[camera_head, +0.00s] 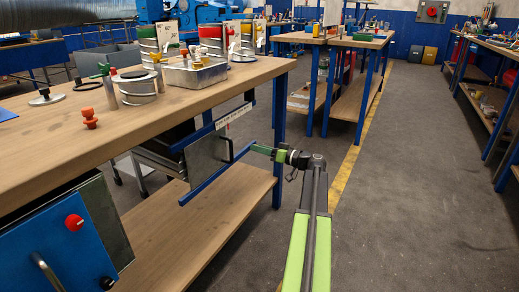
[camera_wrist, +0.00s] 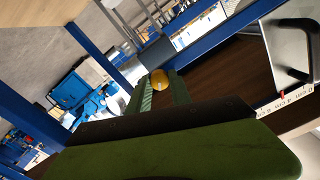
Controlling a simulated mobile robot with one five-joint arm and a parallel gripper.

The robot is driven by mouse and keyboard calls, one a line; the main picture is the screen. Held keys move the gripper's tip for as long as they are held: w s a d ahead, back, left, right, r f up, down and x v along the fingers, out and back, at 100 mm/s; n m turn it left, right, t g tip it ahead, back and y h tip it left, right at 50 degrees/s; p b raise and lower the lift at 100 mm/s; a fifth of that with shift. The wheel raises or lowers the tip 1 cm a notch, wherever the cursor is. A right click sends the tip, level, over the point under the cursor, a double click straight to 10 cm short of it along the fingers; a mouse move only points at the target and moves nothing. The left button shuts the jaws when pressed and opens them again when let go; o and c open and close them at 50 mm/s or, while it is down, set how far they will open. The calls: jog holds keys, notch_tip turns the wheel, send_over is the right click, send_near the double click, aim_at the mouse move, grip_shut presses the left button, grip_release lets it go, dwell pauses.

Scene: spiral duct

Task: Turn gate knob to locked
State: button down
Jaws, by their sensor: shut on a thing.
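In the head view my gripper (camera_head: 262,149) reaches left to the right end of a blue-framed unit under the bench. The knob cannot be made out there. A grey metal plate (camera_head: 203,158) with a black handle (camera_head: 229,150) is just left of the gripper; the handle (camera_wrist: 305,62) also shows at the right of the wrist view.
The wooden bench (camera_head: 190,85) carries duct pieces, a metal tray (camera_head: 195,76) and an orange knob (camera_head: 90,118). A blue cabinet (camera_head: 60,250) with a red knob (camera_head: 74,222) stands at lower left. The floor (camera_head: 410,170) on the right is clear.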

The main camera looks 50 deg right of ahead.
jog(key=shift+s+d+f+m, duration=0.1)
jog(key=shift+d+m, duration=0.05)
jog(key=shift+m, duration=4.75)
jog(key=c, duration=1.2)
grip_release()
jog(key=shift+o, duration=0.2)
jog(key=v, duration=1.7)
jog(key=shift+s, duration=0.2)
